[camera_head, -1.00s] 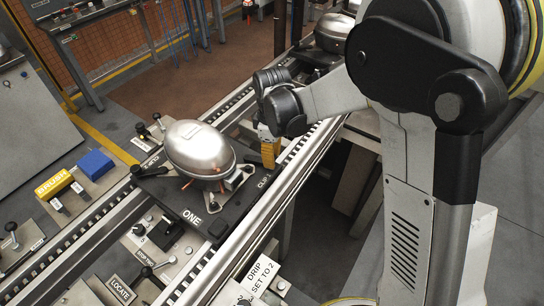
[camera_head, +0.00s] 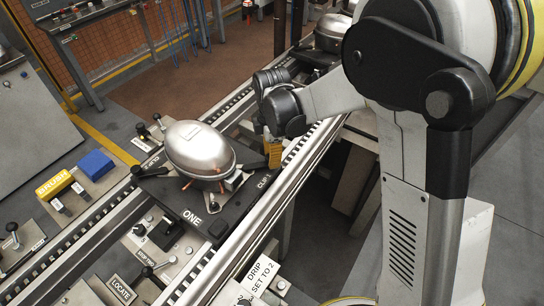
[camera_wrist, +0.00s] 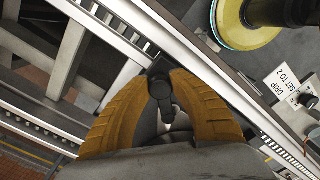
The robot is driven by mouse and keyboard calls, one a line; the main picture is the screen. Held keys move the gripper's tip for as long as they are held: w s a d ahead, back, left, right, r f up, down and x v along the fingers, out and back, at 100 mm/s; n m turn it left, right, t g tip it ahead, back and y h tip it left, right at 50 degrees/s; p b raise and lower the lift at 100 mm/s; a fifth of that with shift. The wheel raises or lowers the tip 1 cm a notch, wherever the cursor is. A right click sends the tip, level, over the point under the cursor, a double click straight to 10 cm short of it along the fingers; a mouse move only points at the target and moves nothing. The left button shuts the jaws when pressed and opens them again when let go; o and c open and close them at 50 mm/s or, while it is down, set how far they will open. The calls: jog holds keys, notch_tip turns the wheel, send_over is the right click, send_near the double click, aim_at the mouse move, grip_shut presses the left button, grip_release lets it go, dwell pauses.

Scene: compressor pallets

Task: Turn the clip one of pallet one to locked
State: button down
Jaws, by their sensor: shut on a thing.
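Pallet one (camera_head: 205,221), a dark plate marked ONE, sits on the conveyor and carries a silver compressor (camera_head: 200,148). Clip one is by the CLIP 1 label (camera_head: 264,181) at the pallet's right corner. A dark arm of the clip (camera_head: 252,164) reaches from my gripper toward the compressor's foot. My gripper (camera_head: 274,152) is low over that corner, its yellow fingers partly hidden by my wrist. In the wrist view, both ribbed fingers close around the clip's black handle (camera_wrist: 160,88). I cannot read the clip's exact lock position.
Conveyor rails (camera_head: 262,220) run diagonally along both sides of the pallet. Another compressor (camera_head: 332,32) stands further back on the line. A yellow BRUSH block (camera_head: 54,185) and a blue block (camera_head: 95,164) lie at the left. A DRIP sign (camera_head: 259,273) is at the front.

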jog(key=c, duration=1.1)
grip_release()
jog(key=shift+c, duration=0.2)
notch_tip(320, 180, up, 12)
